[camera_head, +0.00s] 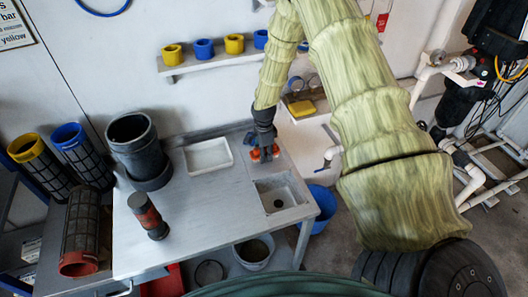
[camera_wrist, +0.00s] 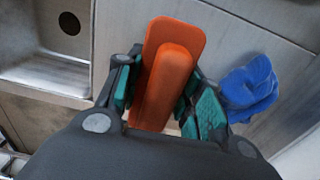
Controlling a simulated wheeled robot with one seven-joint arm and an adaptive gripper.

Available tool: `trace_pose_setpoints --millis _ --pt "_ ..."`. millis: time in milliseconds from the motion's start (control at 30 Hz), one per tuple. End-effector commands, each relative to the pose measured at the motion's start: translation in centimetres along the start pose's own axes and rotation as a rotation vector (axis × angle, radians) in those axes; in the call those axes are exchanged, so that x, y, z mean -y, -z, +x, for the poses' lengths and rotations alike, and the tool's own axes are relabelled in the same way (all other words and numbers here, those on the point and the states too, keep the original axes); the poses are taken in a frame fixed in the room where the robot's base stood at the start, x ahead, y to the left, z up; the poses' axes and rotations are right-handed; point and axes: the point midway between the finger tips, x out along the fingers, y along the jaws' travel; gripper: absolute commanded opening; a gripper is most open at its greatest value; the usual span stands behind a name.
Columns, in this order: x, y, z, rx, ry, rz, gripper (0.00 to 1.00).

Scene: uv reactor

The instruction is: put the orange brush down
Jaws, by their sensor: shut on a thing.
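The orange brush (camera_wrist: 168,75) is held between the teal-padded fingers of my gripper (camera_wrist: 160,105) in the wrist view. Its orange back and raised handle block face the camera; its underside is hidden. In the head view my gripper (camera_head: 264,148) is at the back right of the metal table (camera_head: 205,232), behind the sink, with the orange brush (camera_head: 265,154) showing below it. I cannot tell whether the brush touches the surface.
A sink basin (camera_head: 282,196) lies in front of my gripper. A white tray (camera_head: 208,156) is to its left. A blue cloth (camera_wrist: 249,86) lies right of the brush. A black cylinder (camera_head: 138,150) and a red-banded cylinder (camera_head: 148,214) stand on the table. The table's front middle is clear.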

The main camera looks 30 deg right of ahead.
Motion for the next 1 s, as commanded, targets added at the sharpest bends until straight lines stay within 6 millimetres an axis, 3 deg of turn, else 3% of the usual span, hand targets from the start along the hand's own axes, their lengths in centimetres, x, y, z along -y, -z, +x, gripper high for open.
trace_pose_setpoints --millis 800,833,933,1000 --pt "0.0 0.0 1.2 0.0 0.0 0.001 0.0" --pt "0.0 0.0 1.2 0.0 0.0 0.001 0.4" --pt "0.0 0.0 1.2 0.0 0.0 0.001 0.58" --pt "0.0 0.0 1.2 0.0 0.0 0.001 0.58"
